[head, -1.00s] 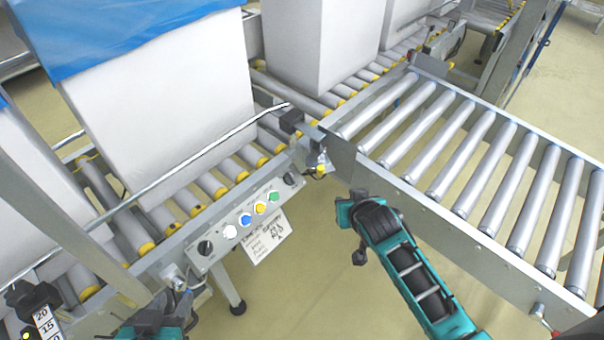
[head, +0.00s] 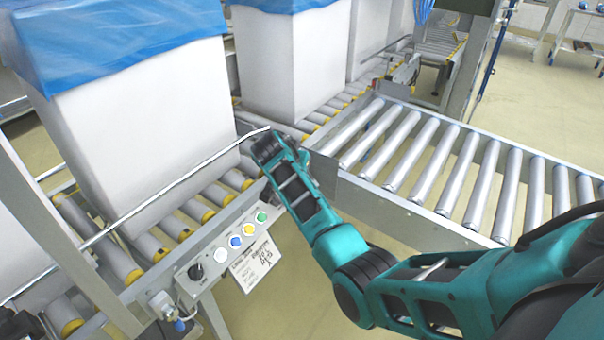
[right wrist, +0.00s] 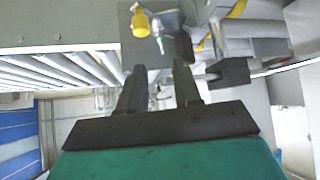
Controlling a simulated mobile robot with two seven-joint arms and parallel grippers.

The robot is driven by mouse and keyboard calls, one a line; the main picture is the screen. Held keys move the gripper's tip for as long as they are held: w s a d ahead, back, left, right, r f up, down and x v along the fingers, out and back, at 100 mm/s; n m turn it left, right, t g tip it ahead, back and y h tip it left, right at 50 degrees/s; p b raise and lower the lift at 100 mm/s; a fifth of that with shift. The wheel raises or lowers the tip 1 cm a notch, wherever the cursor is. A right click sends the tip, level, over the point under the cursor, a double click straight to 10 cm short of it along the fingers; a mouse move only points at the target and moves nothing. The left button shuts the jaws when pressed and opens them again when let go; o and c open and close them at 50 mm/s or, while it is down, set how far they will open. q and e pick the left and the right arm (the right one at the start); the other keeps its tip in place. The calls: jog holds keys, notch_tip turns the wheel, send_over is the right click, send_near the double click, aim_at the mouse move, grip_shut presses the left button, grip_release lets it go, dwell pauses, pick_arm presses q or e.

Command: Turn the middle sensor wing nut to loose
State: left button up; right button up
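My right gripper (head: 262,146) reaches to the sensor bracket at the conveyor junction in the head view and hides most of it. In the right wrist view the right gripper (right wrist: 159,68) is open, its two black fingers apart with nothing clearly between them. Just beyond the fingertips is a grey bracket plate (right wrist: 128,48) with a yellow sensor part (right wrist: 141,22) and a small metal fitting (right wrist: 168,22). I cannot tell for sure which piece is the wing nut or how it is turned. My left gripper is out of view.
A control box with a black knob (head: 195,271) and coloured buttons hangs at the conveyor's side. A metal guide rail (head: 160,210) runs beside a white box (head: 150,130) with a blue liner (head: 120,30). A roller conveyor (head: 450,165) lies to the right.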

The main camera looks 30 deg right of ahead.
jog(key=b+x, duration=0.3)
jog(key=x, duration=0.6)
grip_shut()
